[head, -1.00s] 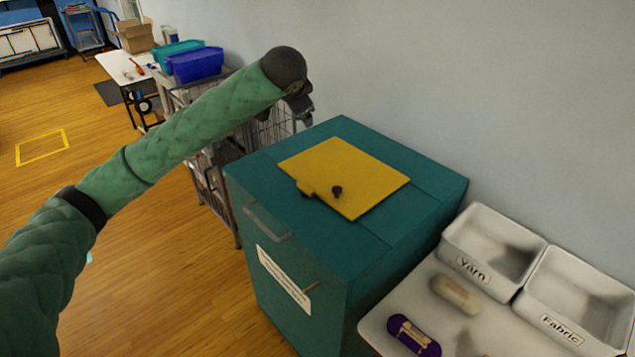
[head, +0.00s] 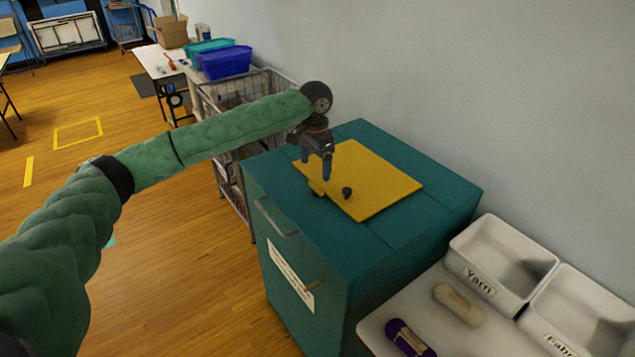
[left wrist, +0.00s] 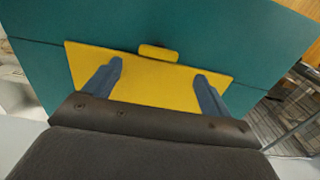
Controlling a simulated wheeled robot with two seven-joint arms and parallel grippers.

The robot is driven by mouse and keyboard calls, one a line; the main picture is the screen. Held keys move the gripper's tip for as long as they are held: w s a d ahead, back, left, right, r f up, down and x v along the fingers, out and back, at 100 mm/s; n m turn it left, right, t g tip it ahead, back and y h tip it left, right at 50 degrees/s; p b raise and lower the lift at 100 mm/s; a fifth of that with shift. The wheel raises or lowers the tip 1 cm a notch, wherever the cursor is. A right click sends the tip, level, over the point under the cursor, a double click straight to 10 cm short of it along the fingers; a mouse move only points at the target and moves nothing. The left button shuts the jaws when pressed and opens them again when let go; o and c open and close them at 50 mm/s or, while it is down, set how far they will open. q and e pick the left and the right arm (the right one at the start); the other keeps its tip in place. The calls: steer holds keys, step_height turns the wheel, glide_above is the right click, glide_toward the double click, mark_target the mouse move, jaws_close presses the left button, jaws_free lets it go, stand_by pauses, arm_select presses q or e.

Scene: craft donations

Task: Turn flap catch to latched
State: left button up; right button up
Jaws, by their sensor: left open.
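A teal cabinet (head: 400,235) stands against the wall with a yellow flap (head: 385,185) lying flat on its top. A small yellow tab (head: 317,187) projects from the flap's front edge, with a dark piece by it. A black knob (head: 347,193) stands on the flap near that edge. I cannot tell surely which part is the catch. My left gripper (head: 316,168) is open and empty, pointing down over the flap's left part. In the left wrist view its fingers (left wrist: 158,70) are apart over the flap (left wrist: 155,85), the tab (left wrist: 158,52) beyond them; the knob does not show.
A wire cart (head: 235,95) stands close on the cabinet's left. A white table (head: 375,325) with a Yarn bin (head: 475,282), a Fabric bin (head: 560,340) and yarn skeins (head: 459,304) adjoins its right. A handle (head: 275,220) juts from the front.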

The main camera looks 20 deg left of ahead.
mark_target(316, 186)
arm_select(q)
steer(key=shift+d+f+p, duration=0.15)
steer(key=shift+f+p, duration=0.85)
steer(key=shift+f, duration=2.45)
arm_select(e)
steer(key=shift+s+d+f, duration=0.15)
steer(key=shift+d+f, duration=0.1)
steer(key=shift+f, duration=0.7)
steer(key=shift+s+d+f, duration=0.15)
steer(key=shift+d+f, duration=0.1)
steer(key=shift+f, duration=0.65)
steer(key=shift+s+d+f, duration=0.15)
steer(key=shift+d+f, duration=0.1)
steer(key=shift+f, duration=0.7)
steer(key=shift+t, duration=0.3)
arm_select(q)
steer(key=c, duration=1)
